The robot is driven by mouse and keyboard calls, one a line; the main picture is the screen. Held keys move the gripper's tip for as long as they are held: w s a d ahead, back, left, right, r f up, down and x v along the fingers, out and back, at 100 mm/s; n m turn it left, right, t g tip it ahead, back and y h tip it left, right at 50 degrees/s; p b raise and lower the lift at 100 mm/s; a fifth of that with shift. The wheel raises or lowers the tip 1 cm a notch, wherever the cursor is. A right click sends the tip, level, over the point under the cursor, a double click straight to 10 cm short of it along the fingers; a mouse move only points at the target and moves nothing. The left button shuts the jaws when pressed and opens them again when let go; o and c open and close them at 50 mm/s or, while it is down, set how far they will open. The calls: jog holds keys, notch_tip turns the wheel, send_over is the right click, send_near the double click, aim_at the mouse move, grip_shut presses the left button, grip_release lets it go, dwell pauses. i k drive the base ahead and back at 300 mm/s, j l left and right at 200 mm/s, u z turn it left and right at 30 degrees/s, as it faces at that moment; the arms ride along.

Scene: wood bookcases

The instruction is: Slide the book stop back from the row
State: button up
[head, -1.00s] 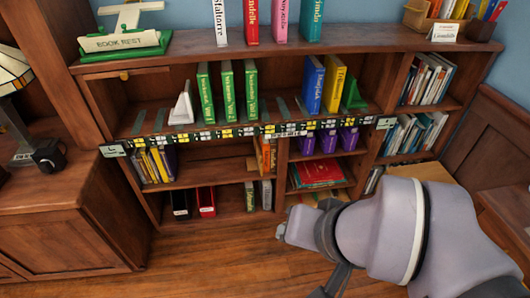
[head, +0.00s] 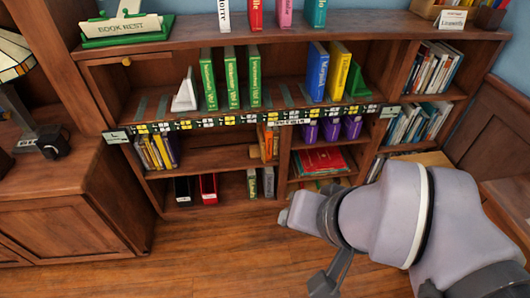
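On the upper shelf, a white wedge-shaped book stop (head: 185,94) stands just left of three upright green books (head: 230,78). A small gap seems to lie between it and the nearest green book. A green wedge-shaped stop (head: 357,80) stands at the right, beside an upright yellow book (head: 337,72) and a blue book (head: 315,73). Between the green and blue books is a gap with dark strips on the shelf. My arm fills the lower right, well in front of the shelf. A dark part at the bottom edge may be my gripper (head: 328,278); its fingers cannot be made out.
A patterned strip with small tags (head: 225,122) runs along the shelf's front edge. Lower cubbies hold books, purple boxes (head: 330,129) and a red book (head: 320,160). A lamp (head: 15,70) and a side cabinet stand at left. The wooden floor (head: 210,250) in front is clear.

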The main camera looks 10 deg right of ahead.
aim_at(256, 151)
jog(key=i, duration=1)
